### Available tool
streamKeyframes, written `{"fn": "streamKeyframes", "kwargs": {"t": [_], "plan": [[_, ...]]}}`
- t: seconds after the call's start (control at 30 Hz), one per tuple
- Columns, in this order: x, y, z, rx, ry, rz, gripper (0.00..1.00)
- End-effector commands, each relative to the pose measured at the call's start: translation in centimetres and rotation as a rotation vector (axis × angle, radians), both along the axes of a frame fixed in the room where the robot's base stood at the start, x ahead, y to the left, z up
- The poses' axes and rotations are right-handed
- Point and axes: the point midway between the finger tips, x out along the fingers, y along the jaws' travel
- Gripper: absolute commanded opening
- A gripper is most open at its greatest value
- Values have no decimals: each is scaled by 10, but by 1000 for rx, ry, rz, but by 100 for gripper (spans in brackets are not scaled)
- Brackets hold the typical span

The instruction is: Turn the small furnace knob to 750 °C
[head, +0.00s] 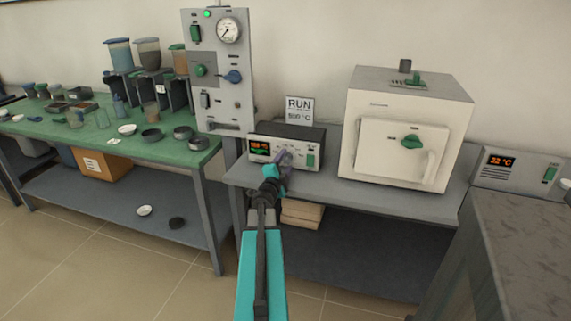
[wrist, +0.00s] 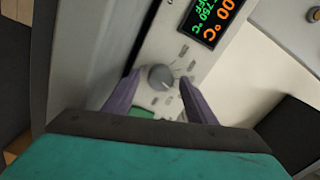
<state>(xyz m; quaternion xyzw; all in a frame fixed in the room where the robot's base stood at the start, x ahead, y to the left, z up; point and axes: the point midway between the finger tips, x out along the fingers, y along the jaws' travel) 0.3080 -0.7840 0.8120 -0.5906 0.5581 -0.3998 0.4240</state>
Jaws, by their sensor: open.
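The small furnace (head: 402,130) is a white box on the grey bench, its door shut. Left of it stands its control box (head: 300,148), with a lit display (head: 259,148) and a green switch. In the wrist view the grey round knob (wrist: 161,78) sits on the panel below the display (wrist: 212,18), which shows orange digits ending in 00 °C and green digits reading 750. My gripper (head: 284,157) is at the panel front, its purple fingers open on either side of the knob (wrist: 162,82). I cannot tell whether they touch it. In the head view the gripper hides the knob.
A RUN sign (head: 299,110) stands behind the control box; its temperature is hard to read. A tall gauge panel (head: 219,110) rises just left. A second controller (head: 515,168) is at right. A green table (head: 60,128) with dishes stands at left.

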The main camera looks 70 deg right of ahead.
Motion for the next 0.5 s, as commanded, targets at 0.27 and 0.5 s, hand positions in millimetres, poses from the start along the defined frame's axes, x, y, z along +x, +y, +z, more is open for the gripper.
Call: {"fn": "streamKeyframes", "kwargs": {"t": [0.27,0.5], "plan": [[0,6,1,-1,1,0,51],[-2,25,1,-1,1,0,51]]}}
